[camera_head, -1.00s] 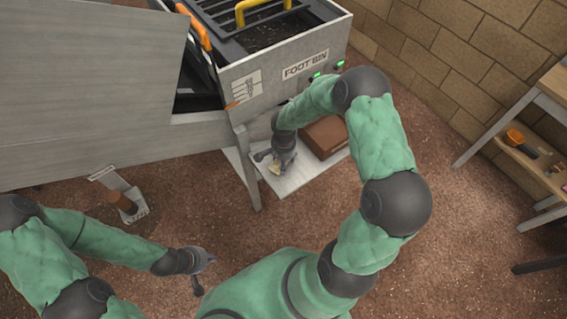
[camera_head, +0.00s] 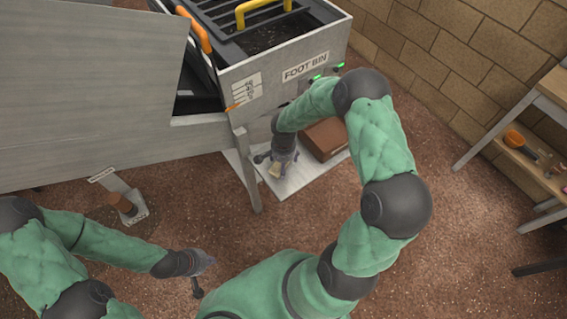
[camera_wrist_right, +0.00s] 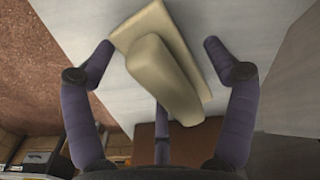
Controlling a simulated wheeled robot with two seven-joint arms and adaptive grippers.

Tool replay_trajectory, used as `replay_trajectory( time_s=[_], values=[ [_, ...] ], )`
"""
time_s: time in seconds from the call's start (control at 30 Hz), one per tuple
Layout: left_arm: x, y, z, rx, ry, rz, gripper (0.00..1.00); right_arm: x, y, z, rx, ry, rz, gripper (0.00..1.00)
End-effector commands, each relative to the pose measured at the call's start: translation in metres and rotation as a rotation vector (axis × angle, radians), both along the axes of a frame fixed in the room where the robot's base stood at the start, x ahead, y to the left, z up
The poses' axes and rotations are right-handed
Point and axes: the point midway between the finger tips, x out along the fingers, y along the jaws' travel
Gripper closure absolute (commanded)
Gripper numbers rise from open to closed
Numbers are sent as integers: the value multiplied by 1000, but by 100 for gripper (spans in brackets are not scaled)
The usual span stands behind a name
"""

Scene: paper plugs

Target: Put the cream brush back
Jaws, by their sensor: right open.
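The cream brush (camera_wrist_right: 165,65) shows in the right wrist view as a flat cream plate with a thick block-like grip on it. It lies over a pale board (camera_head: 296,184) low beside the bin's leg. In the head view only a small part of the brush (camera_head: 275,170) shows under my right gripper (camera_head: 275,160). My right gripper is open, with its fingers spread on either side of the brush; I see no clear contact. My left gripper (camera_head: 204,276) is low over the brown floor, with its fingers apart and nothing between them.
A brown box (camera_head: 325,138) sits on the pale board behind my right gripper. The grey bin marked FOOT BIN (camera_head: 304,67) stands above it. A small stand (camera_head: 133,206) with a brown cylinder is at left. A wooden shelf (camera_head: 525,155) with tools is at right. Floor between is clear.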

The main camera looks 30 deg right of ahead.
Motion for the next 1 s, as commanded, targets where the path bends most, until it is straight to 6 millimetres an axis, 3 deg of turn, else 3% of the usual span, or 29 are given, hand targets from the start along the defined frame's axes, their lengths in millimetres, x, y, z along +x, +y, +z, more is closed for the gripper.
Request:
replay_trajectory(
  time_s=[0.5,0.7,1.0],
  values=[
    [0,0,35,0,0,0,100,1,0,100,-1,-5,-1,15],
    [0,0,39,0,0,0,100,0,0,116,0,-1,1,15],
    [0,0,40,0,0,0,100,0,0,119,0,-1,0,15]
  ],
)
